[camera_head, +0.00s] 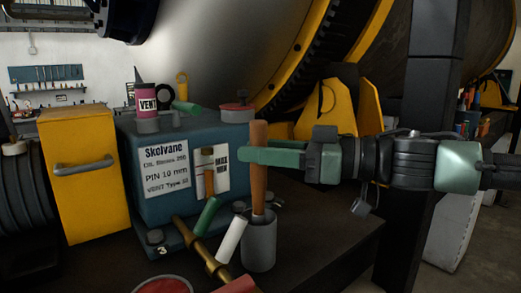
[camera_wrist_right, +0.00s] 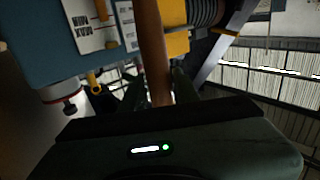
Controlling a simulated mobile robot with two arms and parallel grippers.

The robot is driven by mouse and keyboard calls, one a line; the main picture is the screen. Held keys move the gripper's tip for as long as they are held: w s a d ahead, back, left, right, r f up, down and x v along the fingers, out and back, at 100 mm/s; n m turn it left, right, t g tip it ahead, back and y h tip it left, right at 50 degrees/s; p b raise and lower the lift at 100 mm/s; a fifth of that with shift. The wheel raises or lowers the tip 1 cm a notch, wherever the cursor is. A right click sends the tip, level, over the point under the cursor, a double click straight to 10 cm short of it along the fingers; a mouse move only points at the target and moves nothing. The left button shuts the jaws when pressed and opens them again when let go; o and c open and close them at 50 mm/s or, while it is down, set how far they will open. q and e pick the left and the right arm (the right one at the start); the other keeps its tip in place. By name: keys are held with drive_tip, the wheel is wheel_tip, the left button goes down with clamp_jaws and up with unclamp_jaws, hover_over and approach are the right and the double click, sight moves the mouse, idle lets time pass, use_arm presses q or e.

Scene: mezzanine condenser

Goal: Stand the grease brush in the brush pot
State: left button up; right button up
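The grease brush (camera_head: 258,186) has a long brown wooden handle and stands nearly upright. Its lower end is inside the grey cylindrical brush pot (camera_head: 259,248), which hides the bristles. My right gripper (camera_head: 253,156) comes in from the right with its green fingers on either side of the handle's upper part, and looks shut on it. In the right wrist view the brush handle (camera_wrist_right: 154,50) runs between the two dark fingers (camera_wrist_right: 158,92). My left gripper is in neither view.
A blue Skelvane box (camera_head: 185,200) stands behind and left of the pot. A white-ended tool (camera_head: 231,240) and a brass rod (camera_head: 195,238) lie close left of the pot. A yellow cabinet (camera_head: 85,205) is farther left. The dark bench (camera_head: 325,225) is largely clear right of the pot.

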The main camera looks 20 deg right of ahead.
drive_tip(key=shift+o, duration=1.3)
drive_tip(key=v, duration=0.7)
drive_tip(key=shift+s+d, duration=0.25)
drive_tip(key=shift+d, duration=0.05)
